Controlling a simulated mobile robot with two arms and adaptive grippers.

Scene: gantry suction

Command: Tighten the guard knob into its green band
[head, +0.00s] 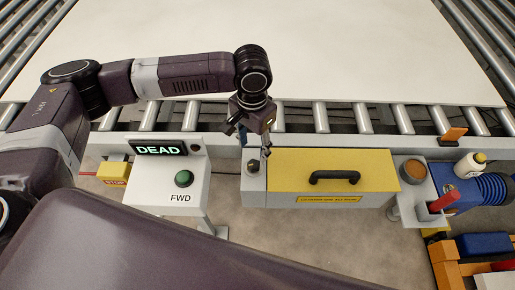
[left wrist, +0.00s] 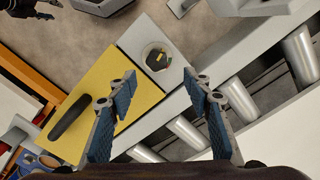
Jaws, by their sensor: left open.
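The guard knob (left wrist: 158,58) shows in the left wrist view as a dark bar with a yellow mark on a pale round dial. The dial sits on the grey end plate of the yellow-topped guard (left wrist: 92,90). In the head view the guard (head: 290,165) lies in front of the rollers, and the knob area (head: 254,168) is at its left end, small and partly hidden. I cannot make out a green band. My left gripper (head: 250,135) is above that end. Its open, empty fingers (left wrist: 160,88) are apart in the left wrist view, with the knob beyond them.
The guard has a black handle (head: 334,177). A control box with a DEAD display (head: 159,148) and a green FWD button (head: 183,179) stands left. A white bottle (head: 469,165) and a blue motor (head: 462,193) are right. A white sheet (head: 290,45) covers the rollers behind.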

